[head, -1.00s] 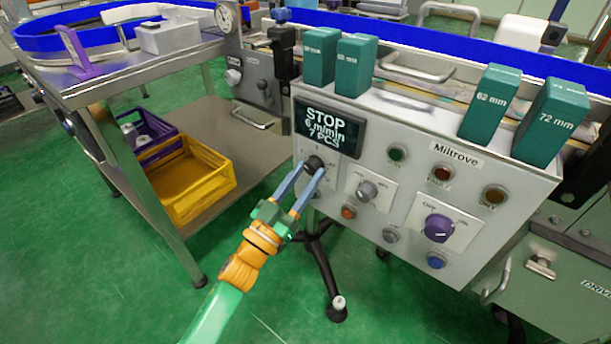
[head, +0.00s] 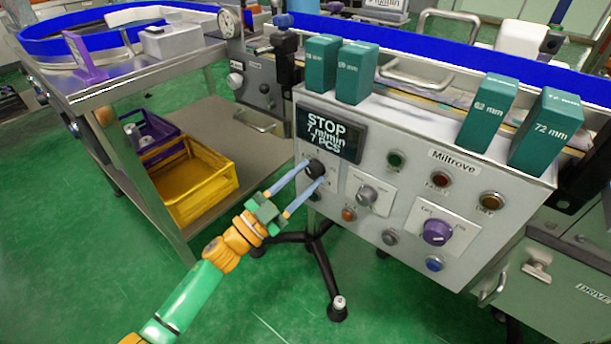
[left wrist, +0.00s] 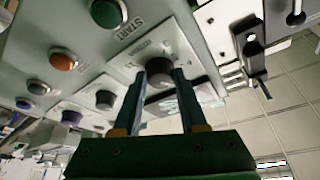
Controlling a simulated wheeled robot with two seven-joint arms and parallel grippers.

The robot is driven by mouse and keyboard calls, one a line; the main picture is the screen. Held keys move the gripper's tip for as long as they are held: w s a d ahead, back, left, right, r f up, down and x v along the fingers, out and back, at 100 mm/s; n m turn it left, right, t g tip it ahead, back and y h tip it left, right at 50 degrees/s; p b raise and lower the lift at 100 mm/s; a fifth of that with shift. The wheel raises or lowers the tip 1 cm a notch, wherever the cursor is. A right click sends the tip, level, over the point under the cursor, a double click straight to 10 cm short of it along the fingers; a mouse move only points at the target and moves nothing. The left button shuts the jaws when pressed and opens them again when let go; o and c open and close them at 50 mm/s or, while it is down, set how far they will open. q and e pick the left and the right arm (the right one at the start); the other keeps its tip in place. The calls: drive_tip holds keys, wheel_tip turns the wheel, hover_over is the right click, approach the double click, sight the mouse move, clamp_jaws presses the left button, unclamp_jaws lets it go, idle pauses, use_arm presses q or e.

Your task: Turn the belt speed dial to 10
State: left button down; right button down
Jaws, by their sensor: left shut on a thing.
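The belt speed dial is a black knob (head: 316,170) at the left of the control panel (head: 385,230), under a dark display (head: 329,132). The display reads STOP, 7 m/min, 7 PCS. My left gripper (head: 314,172) comes in from the lower left with its blue fingers on either side of the knob, shut on it. In the left wrist view the dark knob (left wrist: 159,70) sits between the two fingers (left wrist: 157,88). The scale marks round the knob are too small to read and partly hidden. My right gripper is not in view.
A grey knob (head: 367,195) and an orange button (head: 348,214) sit close to the right of the dial. A purple knob (head: 437,231) is farther right. Green size blocks (head: 487,113) stand on the panel top. A yellow crate (head: 190,180) is on the lower shelf at left.

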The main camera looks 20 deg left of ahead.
use_arm(q)
drive_tip(key=shift+r+m, duration=0.1)
drive_tip(key=shift+m, duration=0.6)
drive_tip(key=m, duration=0.1)
drive_tip(key=m+g+h+p, duration=0.1)
drive_tip(key=m, duration=0.1)
drive_tip(key=shift+a+r+g, duration=0.15)
drive_tip(key=shift+g, duration=0.15)
drive_tip(key=m+g+p, duration=0.1)
drive_tip(key=m+p, duration=0.1)
drive_tip(key=m, duration=0.2)
drive_tip(key=shift+r+g, duration=0.15)
drive_tip(key=shift+g, duration=0.25)
drive_tip(key=m+g+p, duration=0.1)
drive_tip(key=m+p, duration=0.1)
drive_tip(key=m, duration=0.1)
drive_tip(key=shift+a+r+m, duration=0.1)
drive_tip(key=shift+m, duration=0.7)
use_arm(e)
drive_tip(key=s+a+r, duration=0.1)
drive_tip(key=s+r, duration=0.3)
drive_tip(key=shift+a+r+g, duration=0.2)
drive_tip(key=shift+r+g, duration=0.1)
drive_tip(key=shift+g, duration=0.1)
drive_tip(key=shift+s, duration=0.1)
